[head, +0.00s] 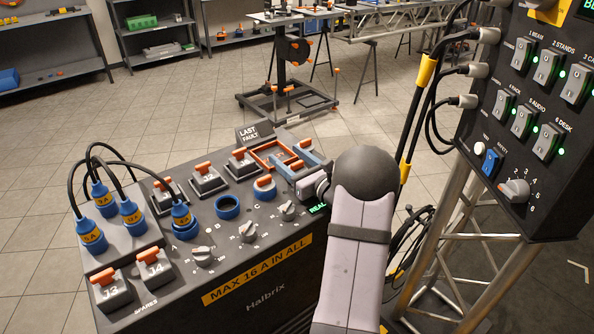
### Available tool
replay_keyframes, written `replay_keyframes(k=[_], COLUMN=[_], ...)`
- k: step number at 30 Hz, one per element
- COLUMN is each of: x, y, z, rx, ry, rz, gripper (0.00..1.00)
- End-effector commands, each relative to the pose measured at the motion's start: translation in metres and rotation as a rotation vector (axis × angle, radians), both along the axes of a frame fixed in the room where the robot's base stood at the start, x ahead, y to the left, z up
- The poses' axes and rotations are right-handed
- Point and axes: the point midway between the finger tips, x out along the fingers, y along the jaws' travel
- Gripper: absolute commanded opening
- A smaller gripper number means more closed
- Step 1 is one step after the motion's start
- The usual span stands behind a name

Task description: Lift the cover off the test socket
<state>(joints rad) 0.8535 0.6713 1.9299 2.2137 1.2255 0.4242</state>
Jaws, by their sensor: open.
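On the sloping dark panel, a blue round socket (264,193) carries a small pale cap with orange on top (264,182), which looks like the cover and sits on it. I cannot read a label on this socket. My gripper (292,160) is open, at the panel's upper right, above and right of the capped socket and apart from it. Its blue and orange parts overlap the panel's back edge, so its fingertips are hard to separate from what lies behind. My arm rises at the right and hides the panel's right end.
An open blue socket (228,206) lies left of the cap. Several blue plugs with looping black cables (130,212) fill the panel's left. A control box (530,120) rises at right.

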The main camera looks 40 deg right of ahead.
Motion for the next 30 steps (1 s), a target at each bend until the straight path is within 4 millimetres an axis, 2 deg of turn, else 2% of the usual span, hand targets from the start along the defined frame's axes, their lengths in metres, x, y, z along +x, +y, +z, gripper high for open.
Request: replay_keyframes(k=[6,7,12,23,30], x=[0.001,0.001,0.001,0.001,0.001], y=[0.0,0.0,0.0,0.0,0.0], z=[0.0,0.0,0.0,0.003,0.032], rx=[0.0,0.0,0.0,-0.001,-0.004], ry=[0.0,0.0,0.0,-0.001,-0.003], rz=[0.0,0.0,0.0,0.0,0.001], gripper=[0.55,0.52,0.12,0.11,0.11])
